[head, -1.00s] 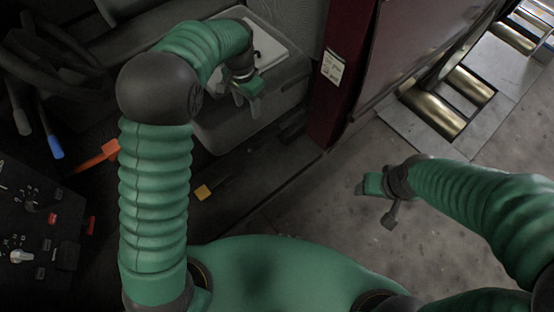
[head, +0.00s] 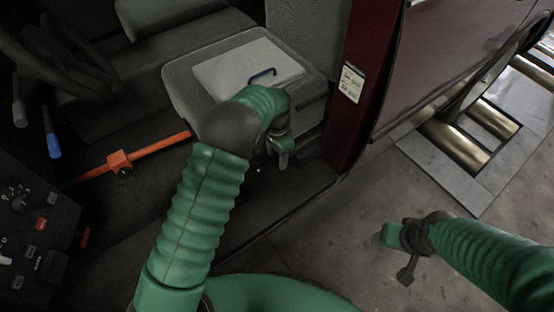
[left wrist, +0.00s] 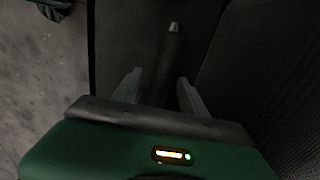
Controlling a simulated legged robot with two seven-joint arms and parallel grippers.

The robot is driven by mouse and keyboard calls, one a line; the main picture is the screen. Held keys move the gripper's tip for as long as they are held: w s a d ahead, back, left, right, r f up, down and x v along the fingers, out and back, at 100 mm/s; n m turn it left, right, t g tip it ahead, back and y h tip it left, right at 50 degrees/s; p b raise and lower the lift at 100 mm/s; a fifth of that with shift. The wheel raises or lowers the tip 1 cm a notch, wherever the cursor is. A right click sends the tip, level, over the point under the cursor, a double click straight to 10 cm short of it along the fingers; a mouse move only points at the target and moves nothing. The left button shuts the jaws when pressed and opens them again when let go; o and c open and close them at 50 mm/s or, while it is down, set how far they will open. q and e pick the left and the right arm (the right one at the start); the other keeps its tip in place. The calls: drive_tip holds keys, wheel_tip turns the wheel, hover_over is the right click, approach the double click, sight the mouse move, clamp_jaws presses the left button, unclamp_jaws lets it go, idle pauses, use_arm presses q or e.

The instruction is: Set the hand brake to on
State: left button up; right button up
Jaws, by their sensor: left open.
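A dark lever with a pale grey tip (left wrist: 174,28), which looks like the hand brake, shows in the left wrist view. It lies beyond my left gripper (left wrist: 157,88), in line with the gap between the fingers. The fingers are apart with nothing held. In the head view my left gripper (head: 282,152) points down beside the seat's front edge; the lever is hidden there. My right gripper (head: 392,240) hangs over the concrete floor outside, away from the cab; its finger gap cannot be made out.
A grey seat (head: 190,85) carries a clipboard (head: 235,70). An orange bar (head: 150,148) crosses the cab floor on the left. A control panel (head: 35,235) is at lower left. The dark red door pillar (head: 355,90) and brass rollers (head: 455,145) lie right.

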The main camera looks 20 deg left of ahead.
use_arm(q)
drive_tip(key=shift+a+f, duration=0.15)
drive_tip(key=c, duration=0.4)
clamp_jaws()
drive_tip(key=shift+w, duration=0.1)
idle(0.9)
